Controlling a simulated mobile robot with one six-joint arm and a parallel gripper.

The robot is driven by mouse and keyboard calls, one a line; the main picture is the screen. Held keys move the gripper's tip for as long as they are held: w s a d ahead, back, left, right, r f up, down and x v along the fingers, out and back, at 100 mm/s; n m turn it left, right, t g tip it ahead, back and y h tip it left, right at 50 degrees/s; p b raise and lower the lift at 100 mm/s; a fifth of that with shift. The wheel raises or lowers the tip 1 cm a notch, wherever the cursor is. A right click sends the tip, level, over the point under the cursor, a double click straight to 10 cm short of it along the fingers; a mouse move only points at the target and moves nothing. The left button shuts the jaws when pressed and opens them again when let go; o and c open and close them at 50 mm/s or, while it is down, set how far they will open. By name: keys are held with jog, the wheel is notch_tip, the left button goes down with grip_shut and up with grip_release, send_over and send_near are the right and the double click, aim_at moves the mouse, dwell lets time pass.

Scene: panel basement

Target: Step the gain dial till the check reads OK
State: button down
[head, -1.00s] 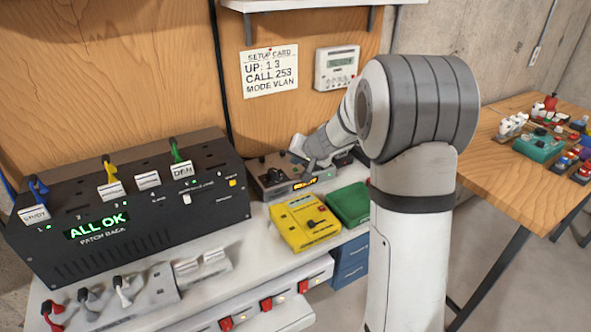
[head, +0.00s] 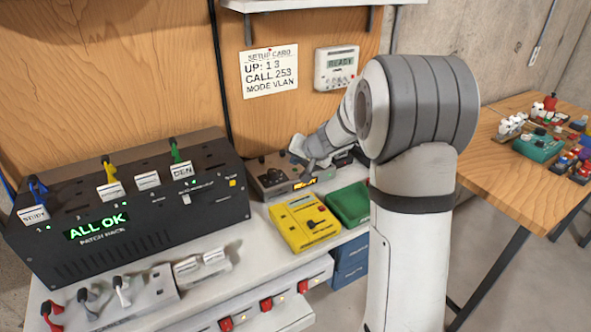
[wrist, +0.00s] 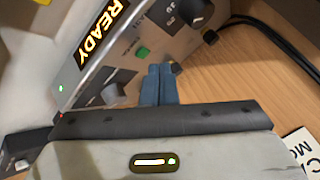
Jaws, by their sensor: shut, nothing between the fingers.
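A grey box (head: 282,182) with dark knobs and a small orange display stands on the white bench, right of the black patch unit. In the wrist view its display (wrist: 100,33) reads READY. A dark knob (wrist: 200,14), a grey knob (wrist: 112,94) and a green button (wrist: 141,54) show on its panel. I cannot tell which knob is the gain dial; the labels are too blurred. My gripper (wrist: 161,72) is shut and empty, its blue fingers over the panel near the green button. In the head view my gripper (head: 300,148) is at the box's back right.
The black patch unit (head: 130,215) shows ALL OK. A setup card (head: 270,72) and a wall unit (head: 337,68) reading READY hang behind. A yellow meter (head: 304,222) and a green case (head: 349,204) lie in front of the box. A wooden table (head: 500,165) stands at right.

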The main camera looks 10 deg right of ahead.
aim_at(297, 173)
dwell(0.4)
jog(key=shift+f+b, duration=0.5)
jog(key=shift+b, duration=0.3)
jog(key=shift+f+b, duration=0.3)
jog(key=shift+b, duration=0.2)
dwell(0.4)
jog(key=shift+r, duration=0.1)
jog(key=shift+r+p, duration=0.4)
jog(key=shift+r, duration=0.3)
jog(key=shift+r, duration=0.1)
jog(key=shift+r+p, duration=1.65)
jog(key=shift+r, duration=0.75)
